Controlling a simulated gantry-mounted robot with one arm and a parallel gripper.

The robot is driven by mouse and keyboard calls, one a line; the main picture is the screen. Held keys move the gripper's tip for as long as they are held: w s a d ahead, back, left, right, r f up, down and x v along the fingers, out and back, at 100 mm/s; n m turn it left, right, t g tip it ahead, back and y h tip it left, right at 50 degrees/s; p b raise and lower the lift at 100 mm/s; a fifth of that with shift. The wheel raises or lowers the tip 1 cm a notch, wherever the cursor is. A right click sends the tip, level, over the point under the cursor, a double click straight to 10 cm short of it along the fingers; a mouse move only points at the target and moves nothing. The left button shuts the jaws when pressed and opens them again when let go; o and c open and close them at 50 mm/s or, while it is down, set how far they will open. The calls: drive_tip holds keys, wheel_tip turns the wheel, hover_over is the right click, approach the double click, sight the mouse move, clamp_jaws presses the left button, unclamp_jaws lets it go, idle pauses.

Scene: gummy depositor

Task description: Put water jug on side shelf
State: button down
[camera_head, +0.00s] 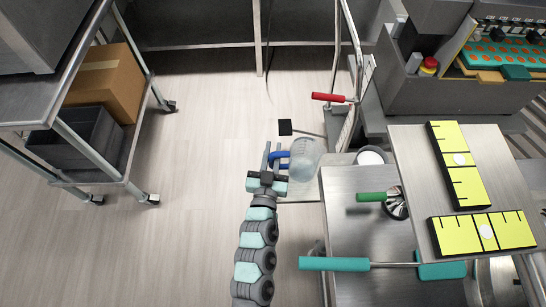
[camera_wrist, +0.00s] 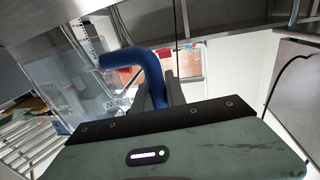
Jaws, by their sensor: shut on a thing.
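The water jug (camera_head: 306,157) is clear with a blue handle and shows near the centre of the head view. My gripper (camera_head: 272,153) is shut on its blue handle, which faces left. In the wrist view the handle (camera_wrist: 148,68) passes between my fingers (camera_wrist: 160,93), and the clear jug body (camera_wrist: 65,75) fills the left side. A steel shelf surface (camera_head: 345,195) lies just right of and nearer than the jug in the head view. The jug's base is not clearly visible, so I cannot tell its height over the shelf's corner.
A green-handled tool (camera_head: 372,197) and a long teal-handled tool (camera_head: 335,264) lie over the steel surface. A raised steel plate with yellow-and-black blocks (camera_head: 460,165) stands right. A red handle (camera_head: 328,97) sticks out behind the jug. A cart (camera_head: 90,170) stands left; the floor between is clear.

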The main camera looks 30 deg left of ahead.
drive_tip(key=shift+f+b, duration=0.5)
drive_tip(key=shift+f, duration=1.1)
drive_tip(key=shift+f, duration=0.2)
drive_tip(key=c, duration=1.4)
unclamp_jaws()
drive_tip(key=shift+o, duration=0.2)
drive_tip(key=shift+s+d+r, duration=0.1)
drive_tip(key=shift+s+r, duration=0.1)
drive_tip(key=p+v, duration=0.3)
drive_tip(key=v, duration=0.8)
drive_tip(key=shift+s, duration=0.25)
drive_tip(key=shift+d, duration=0.15)
